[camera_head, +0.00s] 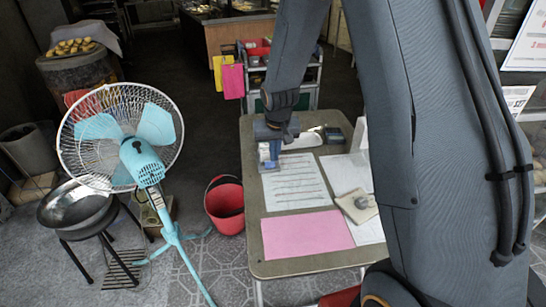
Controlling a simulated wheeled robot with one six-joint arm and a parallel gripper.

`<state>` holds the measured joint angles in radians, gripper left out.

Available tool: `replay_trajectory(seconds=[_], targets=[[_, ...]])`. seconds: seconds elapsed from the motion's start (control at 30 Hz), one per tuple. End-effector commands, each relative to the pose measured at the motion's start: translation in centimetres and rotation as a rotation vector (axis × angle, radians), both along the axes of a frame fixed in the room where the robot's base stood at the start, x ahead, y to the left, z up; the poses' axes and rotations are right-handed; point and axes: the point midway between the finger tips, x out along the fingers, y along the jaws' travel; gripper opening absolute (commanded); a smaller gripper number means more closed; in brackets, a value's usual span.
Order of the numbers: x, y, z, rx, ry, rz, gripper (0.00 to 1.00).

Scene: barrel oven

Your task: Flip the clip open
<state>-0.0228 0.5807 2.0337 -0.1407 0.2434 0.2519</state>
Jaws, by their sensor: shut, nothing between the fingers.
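My gripper (268,160) points down at the far left part of the table (258,235). It is over or just beyond the top end of a lined white sheet (296,184). Its fingers look shut, with nothing seen held between them. I cannot pick out the clip for certain; my gripper and wrist cover the top left end of the sheet. A pale, shiny piece (304,140) shows just right of my gripper, too small to identify. I cannot tell whether my gripper touches anything.
A pink sheet (306,236) lies at the table's near end. A beige pad with a grey knob (357,206) lies right. A red bucket (225,204) and a blue fan (143,160) stand left on the floor. A cart (252,80) stands behind. My arm hides the table's right side.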

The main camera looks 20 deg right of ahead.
Motion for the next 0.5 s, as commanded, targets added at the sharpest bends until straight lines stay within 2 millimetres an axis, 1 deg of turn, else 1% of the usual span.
replay_trajectory(seconds=[0.2, 0.5], targets=[[-0.98, 0.04, 0.88, 0.0, 0.0, -0.001, 0.0], [-1.1, 0.01, 0.99, -0.001, 0.001, -0.001, 0.0]])
